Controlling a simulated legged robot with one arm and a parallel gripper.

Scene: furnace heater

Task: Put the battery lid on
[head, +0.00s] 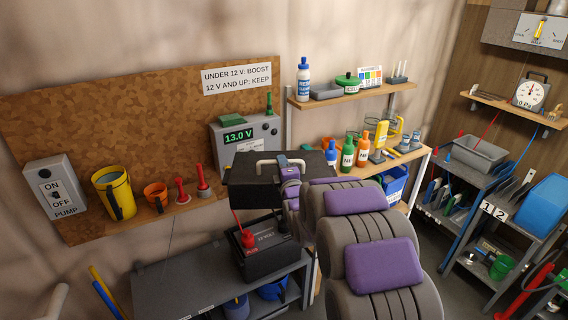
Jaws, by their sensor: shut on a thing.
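The battery lid (252,193) is a black box-like cover with a pale handle on top. My gripper (283,161) is shut on the lid's handle and holds the lid in the air. The battery (272,262) is a black box on the grey bench, below the lid in the picture. A red clamp (248,239) with a red cable sits on its top. A dark clamp or post shows at its right, partly hidden by my arm. The lid looks roughly level and apart from the battery; its exact height above it cannot be told.
A meter box (245,137) reading 13.0 V stands behind the lid, with a pump switch (56,200) and yellow cup (114,192) to the left. Shelves with bottles (347,160) are at right. The grey bench (185,290) is clear left of the battery.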

